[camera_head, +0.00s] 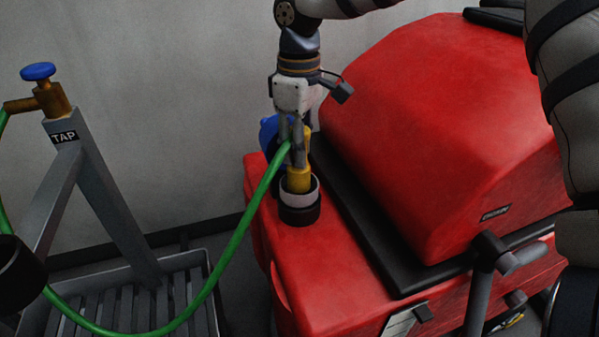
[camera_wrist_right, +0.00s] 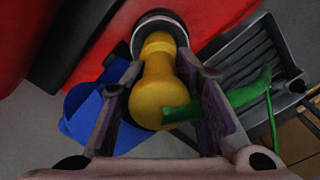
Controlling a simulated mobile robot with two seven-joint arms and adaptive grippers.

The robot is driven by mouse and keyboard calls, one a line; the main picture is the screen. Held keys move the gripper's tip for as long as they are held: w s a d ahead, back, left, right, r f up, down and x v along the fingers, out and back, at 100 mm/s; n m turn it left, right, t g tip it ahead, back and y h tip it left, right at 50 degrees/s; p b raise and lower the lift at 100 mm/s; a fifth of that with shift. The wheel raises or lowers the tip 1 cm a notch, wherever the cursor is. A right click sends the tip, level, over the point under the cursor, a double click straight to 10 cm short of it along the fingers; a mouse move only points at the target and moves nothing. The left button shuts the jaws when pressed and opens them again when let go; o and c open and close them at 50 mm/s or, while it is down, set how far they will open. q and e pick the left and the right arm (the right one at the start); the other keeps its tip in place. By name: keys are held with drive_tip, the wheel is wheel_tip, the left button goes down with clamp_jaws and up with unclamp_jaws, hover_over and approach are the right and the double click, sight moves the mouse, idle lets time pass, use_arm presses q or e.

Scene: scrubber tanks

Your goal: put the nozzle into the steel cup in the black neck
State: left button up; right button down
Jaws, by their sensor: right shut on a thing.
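My right gripper (camera_head: 293,158) points down with its fingers shut on the yellow nozzle (camera_head: 299,180), which is roughly upright and has a green hose (camera_head: 246,220) running from its side. The nozzle's lower end appears within the rim of the pale steel cup (camera_head: 285,194), which sits in the black neck (camera_head: 300,215) on the red machine. In the right wrist view the nozzle (camera_wrist_right: 158,82) lies between the fingers (camera_wrist_right: 163,100), its far end overlapping the cup's ring (camera_wrist_right: 158,22). How deep it goes is hidden. My left gripper is not in view.
The red rounded cover (camera_head: 430,130) rises right of the neck. A blue part (camera_head: 267,137) is behind the gripper. The hose loops left to a brass tap with a blue knob (camera_head: 38,71) on a grey stand (camera_head: 110,215) above a slatted tray (camera_head: 115,305).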

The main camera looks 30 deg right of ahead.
sight(299, 171)
wheel_tip(299, 171, down, 6)
drive_tip(key=shift+r, duration=0.3)
drive_tip(key=c, duration=1.2)
unclamp_jaws()
wheel_tip(299, 171, up, 12)
